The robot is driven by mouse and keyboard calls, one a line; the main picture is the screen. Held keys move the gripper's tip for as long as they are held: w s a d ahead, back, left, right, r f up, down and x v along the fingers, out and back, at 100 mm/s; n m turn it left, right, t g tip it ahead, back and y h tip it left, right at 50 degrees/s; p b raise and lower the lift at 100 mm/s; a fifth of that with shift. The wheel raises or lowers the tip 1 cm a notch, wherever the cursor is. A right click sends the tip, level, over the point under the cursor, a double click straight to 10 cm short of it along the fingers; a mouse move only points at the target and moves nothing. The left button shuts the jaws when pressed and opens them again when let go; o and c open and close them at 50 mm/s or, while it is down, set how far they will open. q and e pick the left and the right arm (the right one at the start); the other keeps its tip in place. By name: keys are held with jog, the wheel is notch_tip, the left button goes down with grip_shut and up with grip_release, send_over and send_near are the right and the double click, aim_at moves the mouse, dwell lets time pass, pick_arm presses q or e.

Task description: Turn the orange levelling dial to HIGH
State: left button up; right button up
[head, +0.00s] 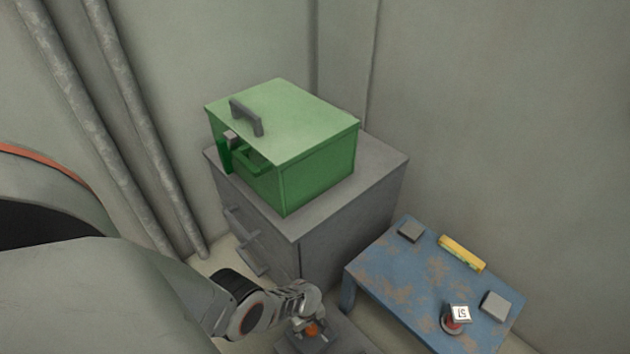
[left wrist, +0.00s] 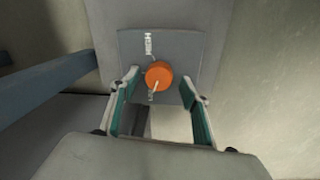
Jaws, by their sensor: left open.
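The orange levelling dial (left wrist: 159,73) sits on a grey plate (left wrist: 186,48) in the left wrist view. In the head view the dial (head: 312,330) is a small orange patch, partly hidden by my left gripper (head: 308,326). My left gripper also shows in the left wrist view (left wrist: 160,86). It is open, with a finger on each side of the dial and visible gaps between. My right gripper is out of view.
A green lidded box (head: 318,180) stands on a grey cabinet (head: 376,180) with handles. A worn blue table (head: 400,282) at right holds a yellow bar (head: 461,253), two grey blocks and a red item with a white numbered tag (head: 460,313). Pipes run down the left wall.

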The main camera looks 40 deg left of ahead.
pick_arm(q)
jog(key=shift+w+f, duration=0.15)
jog(key=c, duration=1.1)
